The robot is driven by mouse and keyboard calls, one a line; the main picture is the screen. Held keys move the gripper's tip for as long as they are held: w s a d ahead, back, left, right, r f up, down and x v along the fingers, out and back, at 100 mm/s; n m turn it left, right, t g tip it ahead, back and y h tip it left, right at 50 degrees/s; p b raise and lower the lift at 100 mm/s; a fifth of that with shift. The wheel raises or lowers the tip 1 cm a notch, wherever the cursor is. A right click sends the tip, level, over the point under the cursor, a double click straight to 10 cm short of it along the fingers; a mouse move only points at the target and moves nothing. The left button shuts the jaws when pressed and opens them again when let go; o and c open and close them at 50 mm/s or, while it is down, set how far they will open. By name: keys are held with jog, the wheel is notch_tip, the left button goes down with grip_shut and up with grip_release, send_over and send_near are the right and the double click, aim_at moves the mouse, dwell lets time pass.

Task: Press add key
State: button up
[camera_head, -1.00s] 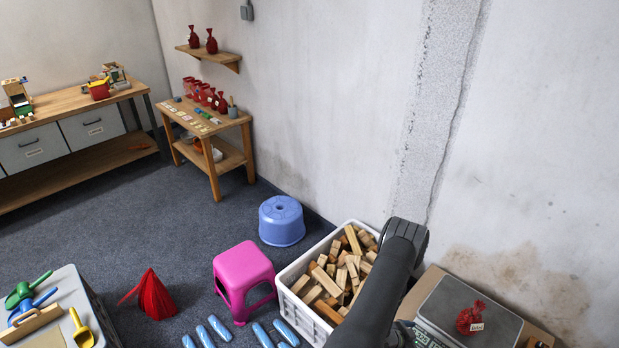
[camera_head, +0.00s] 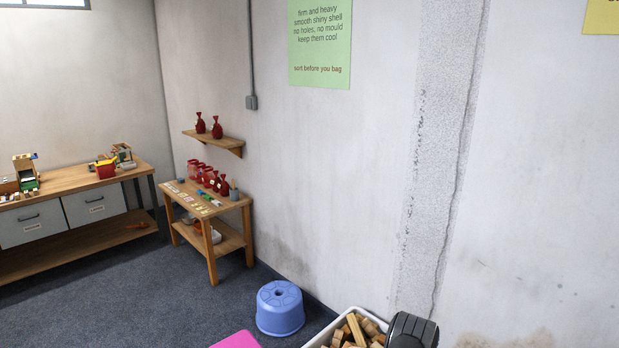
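The scale and its keys are not in view now, so the add key cannot be seen. My gripper is not in view either. Only a dark rounded part of my arm shows at the bottom edge, right of the white crate (camera_head: 316,340) of wooden blocks (camera_head: 357,332).
A blue stool (camera_head: 280,308) stands on the dark carpet, with part of a pink stool (camera_head: 238,341) nearer. A small wooden table (camera_head: 228,240) with red bags stands by the wall below a shelf (camera_head: 222,141). A workbench (camera_head: 75,182) is at left. Open carpet lies between.

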grip_shut()
dwell(0.3)
dwell(1.3)
